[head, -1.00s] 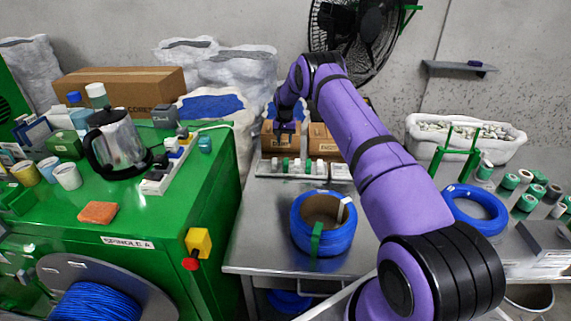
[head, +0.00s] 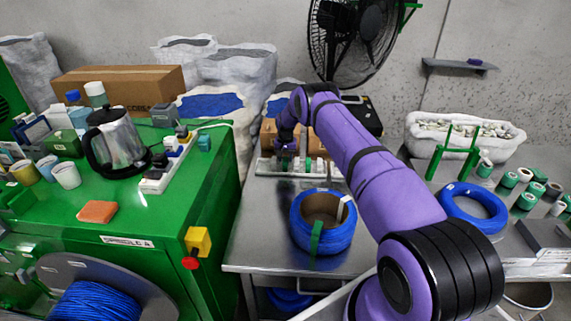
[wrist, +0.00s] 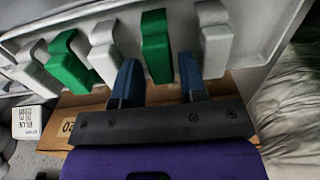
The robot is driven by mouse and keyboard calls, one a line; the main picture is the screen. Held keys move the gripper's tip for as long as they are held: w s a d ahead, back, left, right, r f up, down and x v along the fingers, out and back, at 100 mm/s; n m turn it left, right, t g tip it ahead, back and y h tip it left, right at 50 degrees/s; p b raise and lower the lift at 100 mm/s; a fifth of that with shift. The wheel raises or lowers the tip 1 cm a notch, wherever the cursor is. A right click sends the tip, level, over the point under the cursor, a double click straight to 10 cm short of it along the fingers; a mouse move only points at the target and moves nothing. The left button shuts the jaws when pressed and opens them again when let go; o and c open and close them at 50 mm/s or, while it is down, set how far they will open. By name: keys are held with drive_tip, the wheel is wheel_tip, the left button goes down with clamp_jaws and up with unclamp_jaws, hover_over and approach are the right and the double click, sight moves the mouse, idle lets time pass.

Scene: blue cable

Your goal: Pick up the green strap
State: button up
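My gripper (wrist: 158,80) is open in the wrist view, with its two blue fingers apart. A green strap (wrist: 157,47) stands between and just beyond the fingertips, in line with the gap; I cannot tell whether the fingers touch it. A second green strap (wrist: 67,62) stands further left among white straps (wrist: 104,52) on the same light rack. In the head view my gripper (head: 286,156) is low over the rack (head: 265,167), partly covering it. Another green strap (head: 316,238) is wrapped around the blue cable coil (head: 336,238) at the front of the metal table.
Cardboard boxes (head: 318,142) stand behind the rack. To the right are a blue cable ring (head: 473,208), several green and white rolls (head: 526,201) and a white bin (head: 500,146). A green cabinet (head: 205,180) with a kettle (head: 118,140) stands on the left. The table between rack and coil is clear.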

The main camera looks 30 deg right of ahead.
drive_tip(key=shift+f, duration=0.95)
drive_tip(key=c, duration=0.6)
drive_tip(key=shift+r, duration=0.2)
drive_tip(key=shift+c, duration=0.2)
